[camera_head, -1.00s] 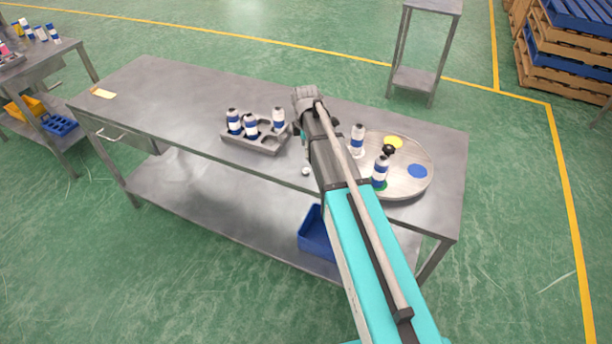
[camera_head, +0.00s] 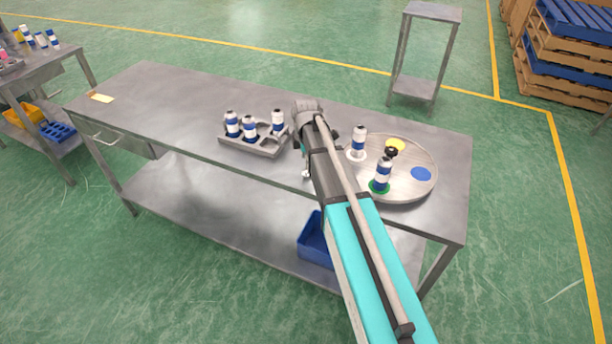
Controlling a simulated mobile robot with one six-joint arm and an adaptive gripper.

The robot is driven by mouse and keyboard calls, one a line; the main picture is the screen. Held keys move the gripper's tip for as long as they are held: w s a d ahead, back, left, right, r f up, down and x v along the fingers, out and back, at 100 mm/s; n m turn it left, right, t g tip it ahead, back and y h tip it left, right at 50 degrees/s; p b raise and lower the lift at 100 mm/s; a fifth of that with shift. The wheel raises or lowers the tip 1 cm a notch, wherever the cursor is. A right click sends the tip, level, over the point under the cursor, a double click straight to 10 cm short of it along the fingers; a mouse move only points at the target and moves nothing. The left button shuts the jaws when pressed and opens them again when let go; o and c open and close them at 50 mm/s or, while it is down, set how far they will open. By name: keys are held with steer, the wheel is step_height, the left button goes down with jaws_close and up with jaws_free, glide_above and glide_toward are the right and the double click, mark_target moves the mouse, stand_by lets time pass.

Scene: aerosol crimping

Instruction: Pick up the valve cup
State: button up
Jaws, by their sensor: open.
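A small whitish piece (camera_head: 306,174), which looks like the valve cup, lies near the front edge of the steel table (camera_head: 190,115), left of the round turntable. It is tiny, and my arm partly covers it. My gripper (camera_head: 302,150) is below my wrist, just above and beside this piece. It is open, mostly hidden behind my arm, and its fingertips are not clear. I cannot tell whether it touches the piece.
A grey tray (camera_head: 240,146) with several blue-and-white cans is left of my arm. Right of it, the turntable (camera_head: 415,192) carries a can (camera_head: 358,143) and another can (camera_head: 382,175) on a green spot, with a dark round part (camera_head: 391,151) behind. A blue bin (camera_head: 313,240) sits on the lower shelf.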

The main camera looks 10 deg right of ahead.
mark_target(306, 172)
steer(key=shift+f, duration=0.1)
steer(key=shift+s+f+b, duration=0.1)
steer(key=shift+f+b, duration=2.45)
steer(key=shift+b, duration=0.1)
steer(key=shift+c, duration=0.3)
steer(key=c, duration=0.5)
